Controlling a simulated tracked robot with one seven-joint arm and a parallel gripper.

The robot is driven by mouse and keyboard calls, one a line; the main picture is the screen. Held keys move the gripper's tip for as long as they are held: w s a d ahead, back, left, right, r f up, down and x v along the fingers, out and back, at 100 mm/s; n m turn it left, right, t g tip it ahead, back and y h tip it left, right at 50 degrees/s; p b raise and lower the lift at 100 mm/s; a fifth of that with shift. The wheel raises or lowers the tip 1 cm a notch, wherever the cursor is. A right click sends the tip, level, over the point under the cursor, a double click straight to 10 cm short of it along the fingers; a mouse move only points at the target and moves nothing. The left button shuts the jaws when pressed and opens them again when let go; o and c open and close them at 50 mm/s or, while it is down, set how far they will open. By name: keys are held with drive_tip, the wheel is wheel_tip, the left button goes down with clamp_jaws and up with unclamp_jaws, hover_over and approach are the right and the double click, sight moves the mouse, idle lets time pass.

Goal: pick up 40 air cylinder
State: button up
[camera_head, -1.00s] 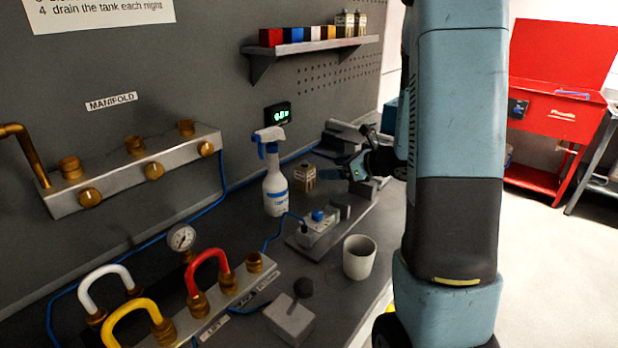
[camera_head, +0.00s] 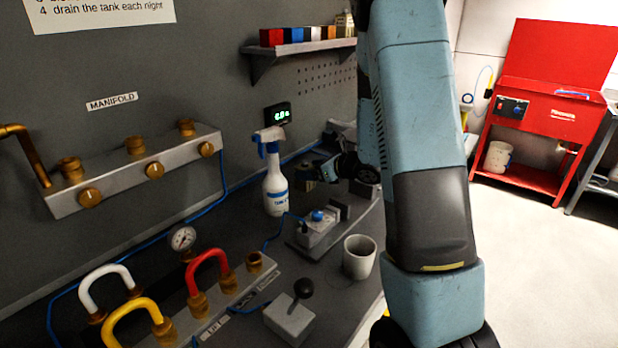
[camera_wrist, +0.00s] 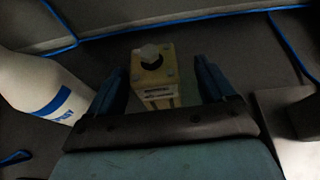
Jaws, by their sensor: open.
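A small cream block-shaped air cylinder (camera_wrist: 157,95) with a pale rod end and dark bore on top stands upright on the bench. Its label is too blurred for me to read a number. In the wrist view my gripper (camera_wrist: 158,70) is open, with one blue finger on each side of the cylinder and visible gaps between. In the head view my gripper (camera_head: 322,171) is low over the bench, right of the spray bottle, and mostly hides the cylinder.
A white spray bottle (camera_head: 274,188) stands close left of my gripper; it also shows in the wrist view (camera_wrist: 38,88). A valve block (camera_head: 318,230) and a grey cup (camera_head: 359,257) are nearer. A similar cream block (camera_head: 345,24) sits on the shelf (camera_head: 300,47).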

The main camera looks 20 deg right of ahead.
sight(300, 169)
drive_tip(key=x, duration=0.4)
drive_tip(key=shift+a+r, duration=0.2)
drive_tip(key=shift+a, duration=0.1)
drive_tip(key=shift+c, duration=0.2)
drive_tip(key=c, duration=1.4)
